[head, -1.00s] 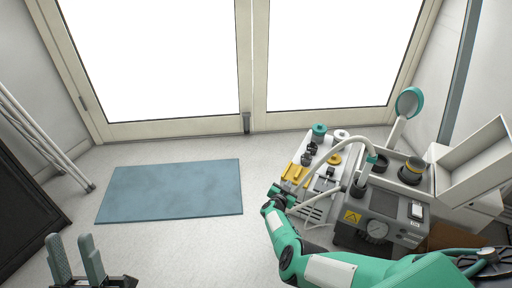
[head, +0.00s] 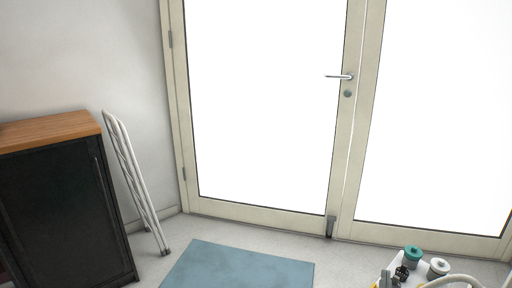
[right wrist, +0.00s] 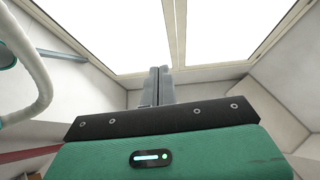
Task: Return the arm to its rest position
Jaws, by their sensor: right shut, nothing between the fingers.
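My right gripper (right wrist: 158,88) shows in the right wrist view. Its two grey fingers stand close together, shut and empty, pointing toward the bright double door. My green wrist housing with a small lit indicator fills the bottom of that view. My left gripper is out of sight.
The head view shows a glazed double door (head: 265,110), a blue mat (head: 240,268), a dark cabinet with a wooden top (head: 50,135) and a white folded frame (head: 135,185). A teal-capped part (head: 413,255) shows lower right. A white curved tube (right wrist: 40,75) is left in the wrist view.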

